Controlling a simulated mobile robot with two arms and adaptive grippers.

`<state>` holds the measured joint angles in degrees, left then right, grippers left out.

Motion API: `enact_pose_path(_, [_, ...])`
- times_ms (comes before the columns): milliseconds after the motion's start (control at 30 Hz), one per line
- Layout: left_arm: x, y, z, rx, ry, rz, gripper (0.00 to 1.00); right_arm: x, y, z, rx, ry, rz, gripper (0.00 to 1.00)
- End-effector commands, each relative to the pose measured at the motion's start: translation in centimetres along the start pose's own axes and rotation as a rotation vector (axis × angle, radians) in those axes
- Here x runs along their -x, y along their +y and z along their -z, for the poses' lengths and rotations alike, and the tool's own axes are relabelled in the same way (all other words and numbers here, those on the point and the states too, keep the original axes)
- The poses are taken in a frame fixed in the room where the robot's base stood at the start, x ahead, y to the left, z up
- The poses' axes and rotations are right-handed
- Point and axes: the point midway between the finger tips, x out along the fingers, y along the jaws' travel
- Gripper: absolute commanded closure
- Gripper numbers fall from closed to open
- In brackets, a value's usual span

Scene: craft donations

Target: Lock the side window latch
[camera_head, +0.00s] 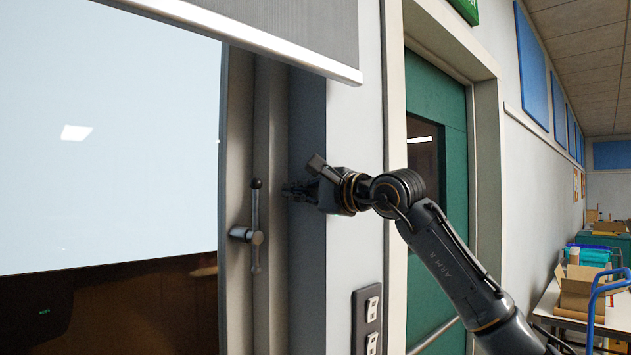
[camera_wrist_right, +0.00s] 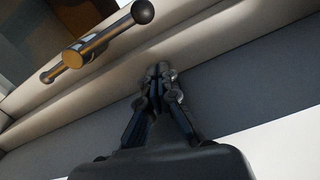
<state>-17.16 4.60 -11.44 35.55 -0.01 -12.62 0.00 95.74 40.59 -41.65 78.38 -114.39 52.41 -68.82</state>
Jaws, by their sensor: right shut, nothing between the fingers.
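The window latch (camera_head: 256,226) is a metal handle with a dark ball at its top end and a round hub at its middle, mounted on the window frame (camera_head: 234,130). In the head view it stands upright. It also shows at the upper left of the right wrist view (camera_wrist_right: 90,45). My right gripper (camera_head: 286,192) is shut and empty, just right of the latch's upper part. The wrist view shows its fingertips (camera_wrist_right: 158,72) together in front of the frame, apart from the latch. My left gripper is out of view.
A roller blind (camera_head: 290,30) hangs above the window. A switch panel (camera_head: 367,318) is on the wall below my right arm. A green door (camera_head: 436,190) stands to the right. A cart with cardboard boxes (camera_head: 580,290) is at the far right.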

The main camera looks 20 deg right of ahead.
Motion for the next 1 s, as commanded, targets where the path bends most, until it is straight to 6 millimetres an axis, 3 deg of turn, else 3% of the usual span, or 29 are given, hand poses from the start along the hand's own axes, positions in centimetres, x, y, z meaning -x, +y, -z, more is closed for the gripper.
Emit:
enact_pose_path(100, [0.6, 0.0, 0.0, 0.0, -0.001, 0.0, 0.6, -0.4, -0.1, -2.1, 0.004, -0.003, 0.0, 1.0])
enact_pose_path(300, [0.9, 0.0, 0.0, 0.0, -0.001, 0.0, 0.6, -0.8, 0.0, -3.7, 0.001, -0.002, 0.0, 1.0])
enact_pose_path(1000, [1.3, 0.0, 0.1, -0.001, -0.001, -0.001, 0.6, -0.8, -0.2, -4.0, 0.05, 0.0, -0.002, 1.0])
